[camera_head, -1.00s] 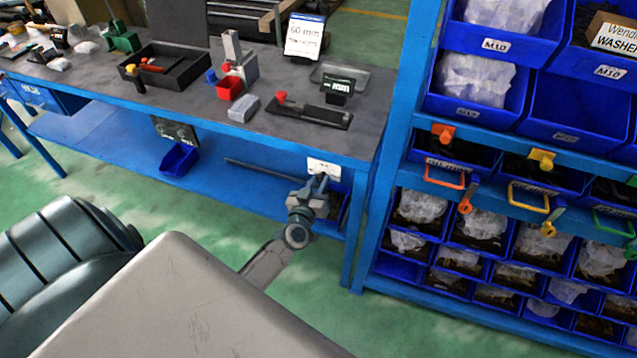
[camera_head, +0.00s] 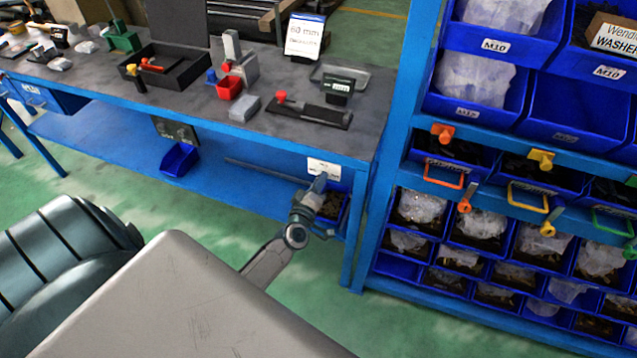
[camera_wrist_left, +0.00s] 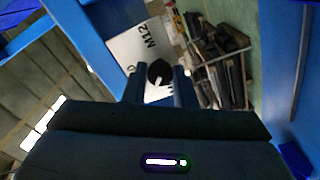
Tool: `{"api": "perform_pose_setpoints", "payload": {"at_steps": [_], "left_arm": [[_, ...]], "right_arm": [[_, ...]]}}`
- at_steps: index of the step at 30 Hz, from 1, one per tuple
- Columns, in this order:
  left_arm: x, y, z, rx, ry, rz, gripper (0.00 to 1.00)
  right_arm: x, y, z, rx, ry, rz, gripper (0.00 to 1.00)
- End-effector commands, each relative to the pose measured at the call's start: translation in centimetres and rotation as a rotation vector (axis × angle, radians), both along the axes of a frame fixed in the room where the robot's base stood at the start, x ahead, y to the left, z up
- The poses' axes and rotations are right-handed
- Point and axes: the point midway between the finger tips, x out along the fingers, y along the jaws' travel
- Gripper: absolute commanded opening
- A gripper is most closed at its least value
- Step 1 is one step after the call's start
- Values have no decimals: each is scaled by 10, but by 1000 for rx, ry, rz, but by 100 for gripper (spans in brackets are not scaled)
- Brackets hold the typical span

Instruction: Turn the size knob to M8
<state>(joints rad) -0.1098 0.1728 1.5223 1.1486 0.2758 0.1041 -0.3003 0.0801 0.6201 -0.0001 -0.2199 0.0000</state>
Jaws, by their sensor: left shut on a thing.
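The white size plate (camera_head: 323,168) is fixed under the workbench's front edge, and its print is too small to read there. In the left wrist view the plate (camera_wrist_left: 131,50) shows "M12" and part of another label ending in 0. The black size knob (camera_wrist_left: 159,70) sits between the fingers of my left gripper (camera_wrist_left: 161,86), which is shut on it. A white mark shows on the knob's lower part. In the head view my left gripper (camera_head: 318,184) is at the plate and hides the knob. My right gripper is not in view.
A blue bin (camera_head: 333,206) with dark contents is just below the plate. The blue rack (camera_head: 396,130) stands close on the right. The workbench (camera_head: 190,108) carries a black tray, a red bin and a "60 mm" sign (camera_head: 305,37). Green floor is clear in front.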

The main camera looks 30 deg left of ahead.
Motion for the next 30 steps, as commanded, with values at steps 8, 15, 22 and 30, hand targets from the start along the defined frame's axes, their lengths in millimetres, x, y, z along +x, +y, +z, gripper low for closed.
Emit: {"api": "perform_pose_setpoints", "payload": {"at_steps": [8,15,22,30], "left_arm": [[0,0,-1,-249,-60,0,2],[0,0,-2,-427,-102,0,2],[0,0,-1,-539,-129,0,2],[0,0,-1,-595,-142,0,2]], "right_arm": [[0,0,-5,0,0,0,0],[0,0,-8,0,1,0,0],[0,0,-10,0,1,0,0],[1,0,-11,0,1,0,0]]}}
